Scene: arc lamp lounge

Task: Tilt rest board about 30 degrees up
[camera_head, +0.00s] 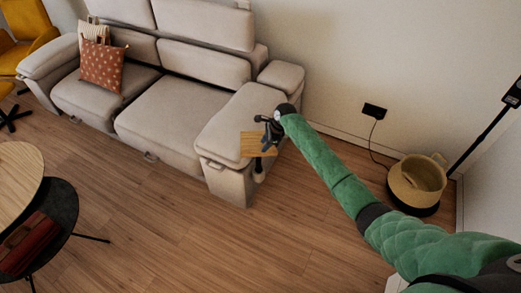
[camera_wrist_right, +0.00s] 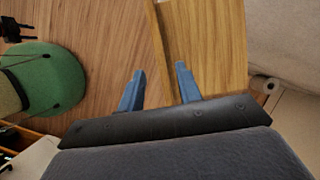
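The rest board is a light wooden panel (camera_head: 257,144) beside the front of the sofa's right armrest in the head view. It fills the upper middle of the right wrist view (camera_wrist_right: 208,45), with its edge running down between my fingers. My right gripper (camera_head: 268,130) is at the board in the head view. In the right wrist view its two blue fingers (camera_wrist_right: 160,86) are apart. The left one shows against the floor, the right one against the board. I cannot tell whether they touch the board. My left gripper is not in view.
The beige sofa (camera_head: 170,108) stands along the wall with a red cushion (camera_head: 102,66) on it. A wicker basket (camera_head: 416,181) stands at the right. A round table (camera_head: 18,175) and a dark chair (camera_head: 60,215) are at the left. The wooden floor (camera_head: 185,235) in front is open.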

